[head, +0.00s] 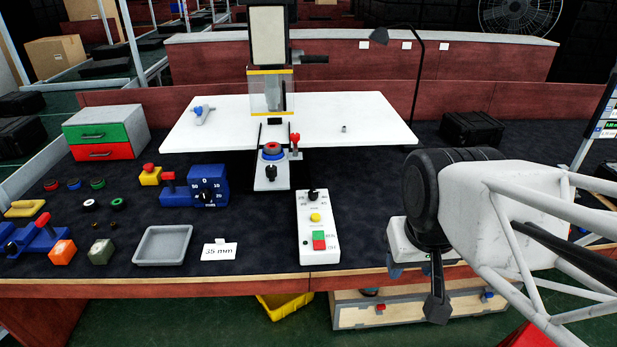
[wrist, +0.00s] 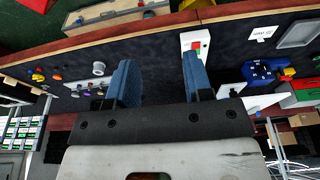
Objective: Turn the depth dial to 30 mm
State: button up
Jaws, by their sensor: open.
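A long white control box (head: 318,224) stands near the table's front edge in the head view. A black dial (head: 313,195) with printed numbers around it sits at its far end. I take it to be the depth dial; its exact setting is too small to read. Below it are a yellow button and green and red buttons. My gripper (head: 411,270) is to the right of the box and apart from it. In the wrist view my gripper (wrist: 159,62) is open and empty. The box (wrist: 196,40) shows there behind the right finger, which hides its dial.
A blue unit (head: 208,190) with a numbered dial stands left of the box. A "35 mm" card (head: 219,251) and a grey tray (head: 163,245) lie nearby. A press (head: 271,85) rises behind. A thin black lamp (head: 420,75) stands behind right.

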aim_at(313, 192)
jog(key=shift+o, duration=1.4)
jog(key=shift+w+r, duration=0.1)
jog(key=shift+w, duration=0.4)
jog(key=w+a+f+m+y, duration=0.15)
jog(key=w+m, duration=0.25)
jog(key=w, duration=0.6)
jog(key=w+d+f+m, duration=0.1)
jog(key=w+f+m, duration=0.25)
jog(key=w, duration=0.55)
jog(key=w+a+f+m+y, duration=0.15)
jog(key=w+m, duration=0.35)
jog(key=w, duration=0.5)
jog(key=w+d+f+m+y, duration=0.1)
jog(key=w+d+f+m, duration=0.2)
jog(key=w+f+m, duration=0.9)
jog(key=w+f, duration=1)
jog(key=shift+f, duration=0.35)
jog(key=shift+a, duration=0.1)
jog(key=w+a, duration=0.2)
jog(key=a, duration=0.1)
jog(key=w+a, duration=0.2)
jog(key=a, duration=0.1)
jog(key=w+a, duration=0.2)
jog(key=a, duration=0.2)
jog(key=shift+w, duration=0.25)
jog(key=shift+w+a+f, duration=0.1)
jog(key=shift+a+f, duration=0.1)
jog(key=shift+f, duration=0.35)
